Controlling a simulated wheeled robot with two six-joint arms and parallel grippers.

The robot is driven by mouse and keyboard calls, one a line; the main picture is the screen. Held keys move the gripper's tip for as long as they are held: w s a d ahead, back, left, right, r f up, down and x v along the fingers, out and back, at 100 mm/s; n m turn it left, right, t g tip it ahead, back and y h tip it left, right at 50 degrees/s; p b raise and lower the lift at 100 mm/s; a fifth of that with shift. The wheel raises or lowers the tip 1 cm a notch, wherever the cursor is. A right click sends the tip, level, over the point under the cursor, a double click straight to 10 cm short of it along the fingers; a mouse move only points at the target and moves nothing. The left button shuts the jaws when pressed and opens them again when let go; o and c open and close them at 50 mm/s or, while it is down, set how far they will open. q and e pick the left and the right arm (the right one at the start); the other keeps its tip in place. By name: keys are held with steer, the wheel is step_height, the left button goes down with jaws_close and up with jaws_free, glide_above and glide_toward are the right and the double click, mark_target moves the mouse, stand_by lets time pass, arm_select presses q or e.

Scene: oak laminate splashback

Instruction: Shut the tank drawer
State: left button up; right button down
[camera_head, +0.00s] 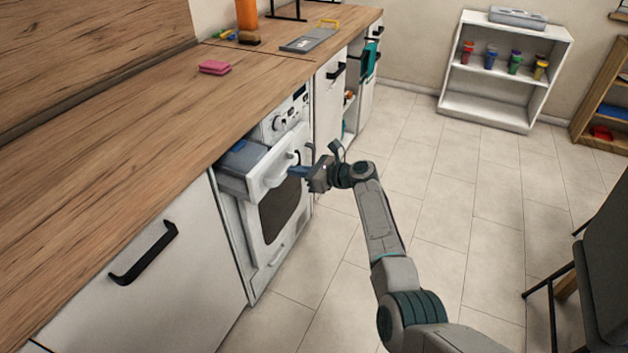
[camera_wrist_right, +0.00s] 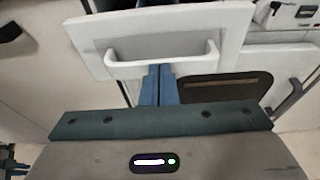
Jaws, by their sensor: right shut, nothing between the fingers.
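The tank drawer (camera_head: 247,182) is a small white drawer with a blue inside, at the upper left of a white appliance (camera_head: 243,229) under the counter. It stands pulled out. Its white front (camera_wrist_right: 185,30) and bar handle (camera_wrist_right: 162,58) face me in the right wrist view. My right gripper (camera_head: 296,172) is at the drawer front, shut and empty. Its blue fingers (camera_wrist_right: 157,86) show just below the handle in the wrist view; I cannot tell whether they touch the front. My left gripper is not in view.
The wooden counter (camera_head: 130,130) runs above the appliance, with a pink sponge (camera_head: 214,67) on it. A white cabinet door with a black handle (camera_head: 144,253) is on the left. A dark chair (camera_head: 604,265) stands at the right. The tiled floor between is clear.

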mark_target(275, 163)
steer(key=shift+r+x, duration=0.2)
steer(key=shift+x, duration=0.55)
steer(key=shift+r+x, duration=0.15)
steer(key=shift+x, duration=0.55)
steer(key=shift+r+x, duration=0.2)
steer(key=shift+x, duration=0.55)
steer(key=shift+a, duration=0.15)
steer(key=shift+r+x, duration=0.25)
steer(key=shift+x, duration=0.85)
steer(key=shift+r+x, duration=0.25)
steer(key=shift+x, duration=0.8)
steer(key=f+v, duration=0.2)
steer(key=v, duration=0.6)
steer(key=shift+d, duration=0.45)
steer(key=shift+s, duration=0.15)
